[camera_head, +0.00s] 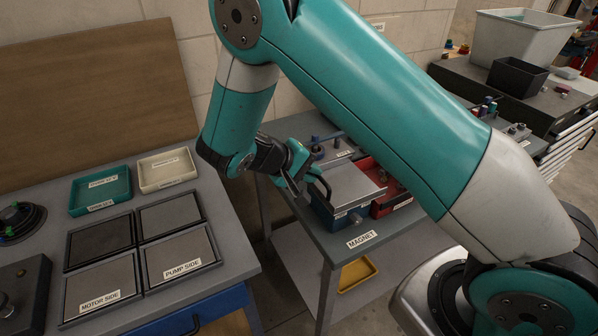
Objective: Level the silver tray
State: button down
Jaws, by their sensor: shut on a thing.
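The silver tray (352,184) appears as a flat grey plate on the grey table, at the middle of the view, above a blue body (322,212). A dark curved handle (322,183) shows at its left side. My gripper (303,178) reaches in from the left and is shut at this handle. The fingertips are small and partly hidden, so the exact grip is hard to see. Whether the tray is level or slightly tilted I cannot tell. My forearm covers what lies to its right.
Blue-topped parts (316,147) stand behind the tray. A MAGNET label (362,239) lies on the front edge. The left bench holds a teal tray (101,190), a cream tray (167,170) and several dark-framed plates (181,255).

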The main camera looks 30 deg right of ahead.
jog(key=shift+a+f, duration=0.25)
jog(key=shift+f, duration=0.4)
jog(key=c, duration=1.2)
grip_release()
jog(key=b+v, duration=0.1)
jog(key=v, duration=1.6)
jog(key=shift+a+b, duration=0.15)
jog(key=shift+b, duration=0.25)
